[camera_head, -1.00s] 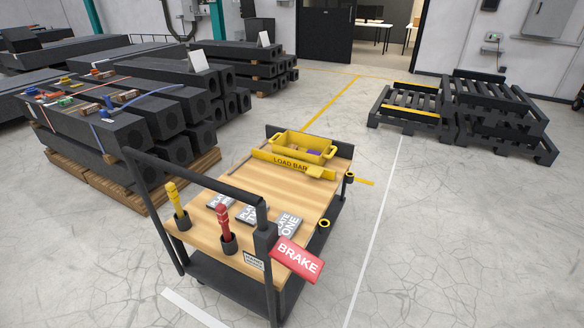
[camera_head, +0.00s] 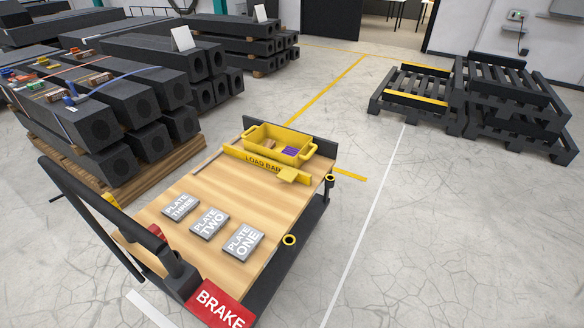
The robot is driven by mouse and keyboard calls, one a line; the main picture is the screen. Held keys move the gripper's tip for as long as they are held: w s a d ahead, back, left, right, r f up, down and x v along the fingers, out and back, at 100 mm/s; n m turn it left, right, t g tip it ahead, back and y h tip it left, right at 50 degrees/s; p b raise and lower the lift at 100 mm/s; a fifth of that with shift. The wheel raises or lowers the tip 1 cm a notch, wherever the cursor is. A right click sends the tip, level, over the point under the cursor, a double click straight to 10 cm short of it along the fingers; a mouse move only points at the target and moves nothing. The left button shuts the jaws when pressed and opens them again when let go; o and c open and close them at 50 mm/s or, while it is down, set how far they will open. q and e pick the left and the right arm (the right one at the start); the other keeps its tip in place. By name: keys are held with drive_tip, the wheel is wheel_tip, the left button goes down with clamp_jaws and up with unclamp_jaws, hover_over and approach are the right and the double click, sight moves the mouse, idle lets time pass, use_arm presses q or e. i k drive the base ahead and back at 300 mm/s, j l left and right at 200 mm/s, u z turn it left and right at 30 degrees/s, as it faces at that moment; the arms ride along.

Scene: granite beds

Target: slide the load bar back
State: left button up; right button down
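The yellow load bar (camera_head: 256,162) lies across the wooden deck of the cart (camera_head: 200,185), toward its far end. It has "LOAD BAR" lettering and a flat yellow tab (camera_head: 288,175) near its right end. A yellow tray (camera_head: 284,139) with two handles stands right behind the bar, holding a brown block and a purple item. Three grey plates lie on the near half of the deck: plate three (camera_head: 180,206), plate two (camera_head: 209,223) and plate one (camera_head: 243,242). Neither of my grippers shows in the head view.
A red brake sign (camera_head: 220,305) and a dark push handle (camera_head: 110,215) are at the cart's near end. Stacked granite beams (camera_head: 110,110) stand left. Dark pallets (camera_head: 515,100) stand back right. The floor right of the cart is clear. The deck between bar and plates is bare.

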sight(285, 173)
drive_tip(key=i+l+u, duration=0.1)
drive_tip(key=i+l, duration=0.25)
drive_tip(key=i+l+u, duration=0.1)
drive_tip(key=i+l, duration=0.25)
drive_tip(key=l, duration=0.25)
drive_tip(key=i+l+u, duration=0.1)
drive_tip(key=i+l, duration=0.2)
drive_tip(key=l, duration=0.2)
